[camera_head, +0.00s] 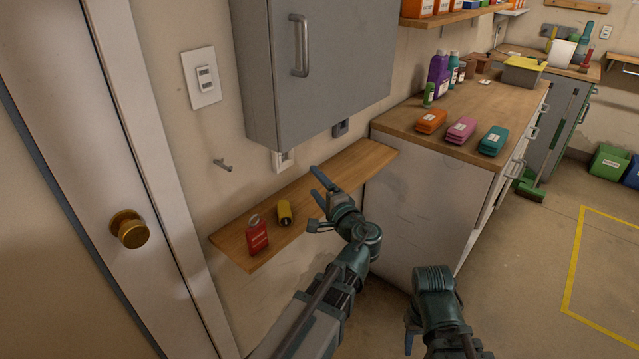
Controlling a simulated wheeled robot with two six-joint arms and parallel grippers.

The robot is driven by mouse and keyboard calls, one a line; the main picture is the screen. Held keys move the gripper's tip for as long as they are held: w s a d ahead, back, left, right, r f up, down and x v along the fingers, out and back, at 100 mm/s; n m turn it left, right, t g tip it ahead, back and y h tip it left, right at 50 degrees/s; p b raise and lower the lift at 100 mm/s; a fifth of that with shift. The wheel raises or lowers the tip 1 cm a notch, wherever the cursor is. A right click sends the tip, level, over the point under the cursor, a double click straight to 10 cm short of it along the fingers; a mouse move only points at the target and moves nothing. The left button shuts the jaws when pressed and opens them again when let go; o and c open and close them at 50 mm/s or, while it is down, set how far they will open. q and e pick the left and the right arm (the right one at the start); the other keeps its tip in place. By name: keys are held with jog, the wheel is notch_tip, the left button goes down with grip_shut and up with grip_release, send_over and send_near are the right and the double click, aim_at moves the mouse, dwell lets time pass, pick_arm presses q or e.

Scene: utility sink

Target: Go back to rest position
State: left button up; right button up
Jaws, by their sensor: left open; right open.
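A red tag-like item with a ring (257,236) stands near the shelf's left end. My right gripper (411,338) is at the lower middle of the view, pointing down in front of the white cabinet. Only part of its fingers shows, and I see nothing held in it.
A grey wall cabinet (330,70) hangs above the shelf. A wooden-topped counter (470,120) to the right holds orange, pink and teal cases and several bottles. A door with a brass knob (129,229) is at left.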

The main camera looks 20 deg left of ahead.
dwell(0.5)
pick_arm(q)
jog(key=s+d+f+n+g+h, duration=0.5)
jog(key=s+d+f+g+h, duration=0.7)
jog(key=s+d+f, duration=0.9)
notch_tip(320, 180, up, 17)
jog(key=p, duration=1.8)
jog(key=shift+a+r, duration=0.15)
jog(key=shift+o, duration=0.4)
jog(key=shift+w, duration=0.1)
